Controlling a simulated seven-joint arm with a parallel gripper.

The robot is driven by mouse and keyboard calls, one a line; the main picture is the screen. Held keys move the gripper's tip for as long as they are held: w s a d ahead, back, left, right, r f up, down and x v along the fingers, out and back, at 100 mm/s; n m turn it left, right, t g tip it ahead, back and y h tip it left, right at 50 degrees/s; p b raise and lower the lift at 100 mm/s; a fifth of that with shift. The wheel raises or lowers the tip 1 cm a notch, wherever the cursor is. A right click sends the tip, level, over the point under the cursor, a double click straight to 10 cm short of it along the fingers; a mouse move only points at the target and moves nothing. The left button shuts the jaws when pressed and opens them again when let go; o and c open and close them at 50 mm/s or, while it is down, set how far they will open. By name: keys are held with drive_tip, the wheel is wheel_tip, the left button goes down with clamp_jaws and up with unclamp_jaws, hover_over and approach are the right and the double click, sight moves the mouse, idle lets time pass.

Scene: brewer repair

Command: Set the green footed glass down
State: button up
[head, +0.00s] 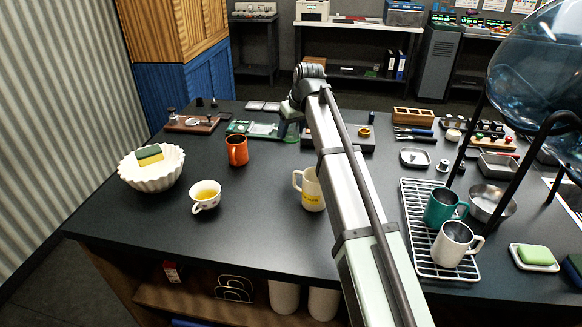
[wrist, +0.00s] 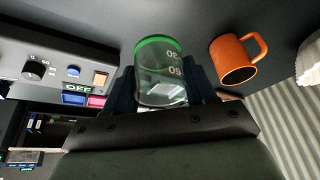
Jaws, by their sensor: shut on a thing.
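The green footed glass (wrist: 160,80) is clear, with a green ring at one end and the marks 30 and 60 on its side. In the wrist view it sits between the two dark fingers of my gripper (wrist: 163,92), which is shut on it. In the head view a small greenish part of the glass (head: 291,131) shows beside my arm, towards the far side of the dark table (head: 240,235). My arm hides most of the gripper there. I cannot tell whether the glass touches the table.
An orange mug (head: 237,150) stands left of the glass; it also shows in the wrist view (wrist: 236,62). A green circuit board (head: 252,129) lies nearby. A control panel with an OFF label (wrist: 70,70) is close by. Bare table lies around the teacup (head: 206,195).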

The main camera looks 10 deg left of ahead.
drive_tip(key=shift+s+f+n, duration=0.1)
drive_tip(key=shift+f+n, duration=0.05)
drive_tip(key=shift+n, duration=0.25)
drive_tip(key=shift+f, duration=4.9)
drive_tip(key=shift+f, duration=0.1)
drive_tip(key=o, duration=1.1)
drive_tip(key=shift+c, duration=0.2)
drive_tip(key=v, duration=1.2)
